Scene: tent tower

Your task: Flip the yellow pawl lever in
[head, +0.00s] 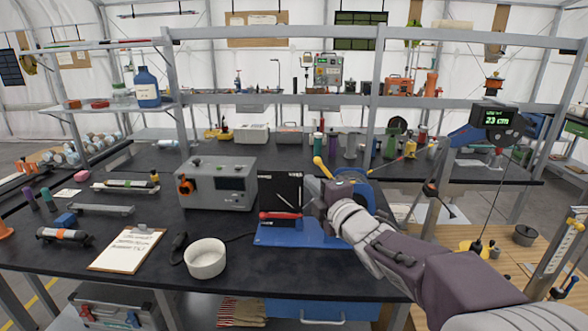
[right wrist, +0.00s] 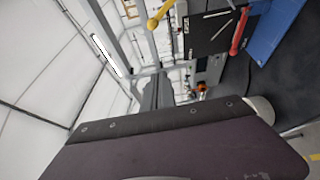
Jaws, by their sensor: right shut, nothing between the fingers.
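The yellow pawl lever (head: 322,167) has a rounded knob and stands up tilted at the left side of a blue winch-like device (head: 350,182) in the head view. A yellow knobbed lever (right wrist: 160,13) also shows at the top edge of the right wrist view. My right gripper (head: 313,191) is shut and empty, just below and close to the lever. I cannot tell whether it touches the lever. My right forearm and wrist hide much of the device's lower right side. My left gripper is not in view.
A blue base plate (head: 290,236) carries a black panel (head: 281,189) with a red-handled tool (head: 280,215). A grey instrument box (head: 217,184), a white bowl (head: 205,258) and a clipboard (head: 127,249) stand or lie to the left.

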